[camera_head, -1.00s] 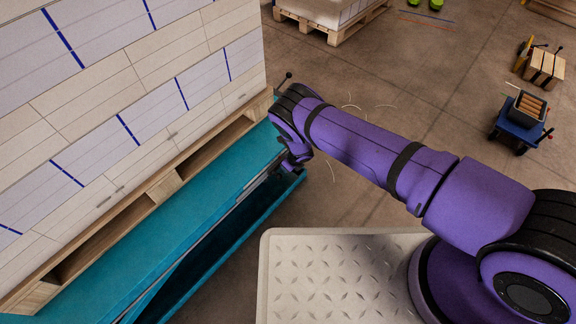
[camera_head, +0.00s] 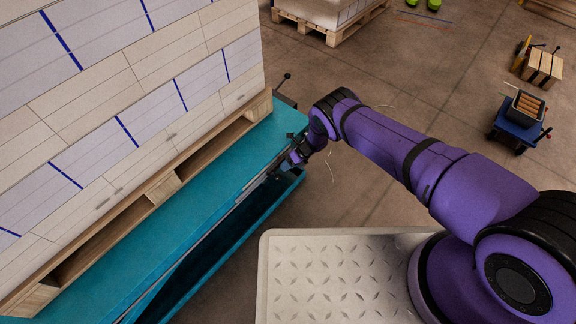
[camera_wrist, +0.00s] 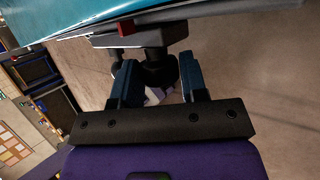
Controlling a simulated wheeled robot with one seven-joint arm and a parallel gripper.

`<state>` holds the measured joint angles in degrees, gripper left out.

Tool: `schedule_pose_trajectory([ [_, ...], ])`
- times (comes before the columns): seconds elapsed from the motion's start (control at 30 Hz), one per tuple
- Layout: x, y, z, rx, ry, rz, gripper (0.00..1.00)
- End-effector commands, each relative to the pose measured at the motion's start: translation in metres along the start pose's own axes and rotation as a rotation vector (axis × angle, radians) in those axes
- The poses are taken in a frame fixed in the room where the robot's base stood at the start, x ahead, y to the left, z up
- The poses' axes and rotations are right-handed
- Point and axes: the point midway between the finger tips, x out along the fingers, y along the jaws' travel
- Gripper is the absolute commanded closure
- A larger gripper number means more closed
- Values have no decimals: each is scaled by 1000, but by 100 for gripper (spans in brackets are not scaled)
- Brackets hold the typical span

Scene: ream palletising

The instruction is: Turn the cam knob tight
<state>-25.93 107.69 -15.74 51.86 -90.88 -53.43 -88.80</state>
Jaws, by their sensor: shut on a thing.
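The cam knob (camera_wrist: 158,68) is dark and rounded in the wrist view. It sits below a grey block (camera_wrist: 150,38) on the edge of the teal platform (camera_wrist: 170,12). My gripper (camera_wrist: 157,76) has one finger on each side of the knob and is shut on it. In the head view my gripper (camera_head: 284,165) is at the right end of the platform's front edge. There the knob is too small and covered to make out. How tight it is cannot be told.
A pallet of stacked white reams (camera_head: 130,110) stands on the teal platform (camera_head: 215,185). A black-tipped lever (camera_head: 283,80) rises behind the platform's right end. A red tab (camera_wrist: 126,27) is close to the knob. A blue cart (camera_head: 518,125) stands on the open floor at right.

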Motion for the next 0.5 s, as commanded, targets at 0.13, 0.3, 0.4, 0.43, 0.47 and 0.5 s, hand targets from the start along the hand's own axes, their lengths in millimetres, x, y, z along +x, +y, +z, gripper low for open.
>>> schedule_pose_trajectory([
  [0.13, 0, 0, 0, 6, -1, 15, 84],
  [0.3, 0, 0, 0, 7, -1, 18, 84],
  [0.4, 0, 0, 0, 7, -1, 17, 84],
  [0.43, 0, 0, 0, 7, -1, 17, 84],
  [0.47, 0, 0, 0, 7, -1, 17, 84],
  [0.5, 0, 0, 0, 7, -1, 17, 58],
])
